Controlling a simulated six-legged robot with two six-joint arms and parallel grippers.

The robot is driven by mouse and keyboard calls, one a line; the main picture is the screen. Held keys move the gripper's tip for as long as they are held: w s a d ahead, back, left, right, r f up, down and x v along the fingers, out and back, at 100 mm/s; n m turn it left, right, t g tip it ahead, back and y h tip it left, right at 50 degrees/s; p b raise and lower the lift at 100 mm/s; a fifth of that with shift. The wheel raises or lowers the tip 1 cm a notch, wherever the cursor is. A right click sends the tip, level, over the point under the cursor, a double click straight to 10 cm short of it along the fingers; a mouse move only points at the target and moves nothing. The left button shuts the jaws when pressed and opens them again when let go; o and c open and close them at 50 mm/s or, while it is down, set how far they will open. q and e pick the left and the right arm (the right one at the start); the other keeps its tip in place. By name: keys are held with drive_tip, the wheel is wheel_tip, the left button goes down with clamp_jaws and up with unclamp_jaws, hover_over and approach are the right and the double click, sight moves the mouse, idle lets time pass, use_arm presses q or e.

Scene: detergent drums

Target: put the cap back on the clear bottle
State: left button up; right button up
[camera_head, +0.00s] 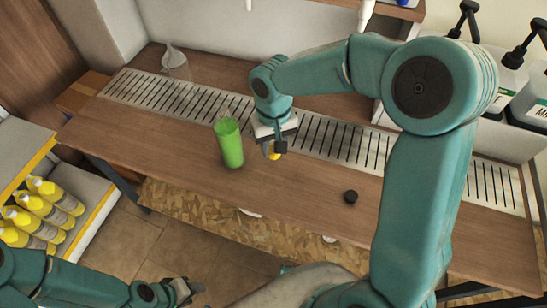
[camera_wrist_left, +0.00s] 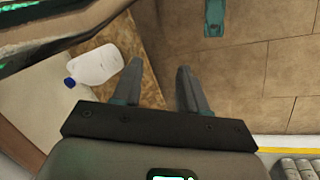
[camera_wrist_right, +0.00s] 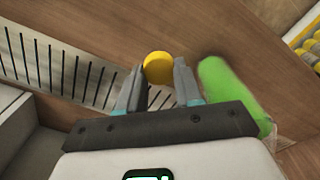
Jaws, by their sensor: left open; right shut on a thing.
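My right gripper (camera_head: 276,149) is shut on a yellow cap (camera_head: 274,156) and holds it above the wooden counter, just right of the bottle. The cap also shows between the fingertips in the right wrist view (camera_wrist_right: 158,68). The clear bottle (camera_head: 230,147), filled with green liquid, stands on the counter; its top shows no cap, though its rim is hard to make out. In the right wrist view the green bottle (camera_wrist_right: 222,82) is to the right of the fingers, apart from them. My left gripper (camera_head: 187,291) is open and empty, low in front of the counter.
A black cap (camera_head: 350,197) lies on the counter (camera_head: 300,190). A clear funnel-shaped thing (camera_head: 173,58) stands near the back-left slotted grate (camera_head: 150,92). Pump bottles (camera_head: 516,75) stand at right, several yellow bottles (camera_head: 38,205) at left. A white jug (camera_wrist_left: 96,64) lies below.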

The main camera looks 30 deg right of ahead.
wheel_tip(320, 180, up, 9)
drive_tip(key=shift+r+p, duration=0.2)
drive_tip(key=shift+p, duration=0.2)
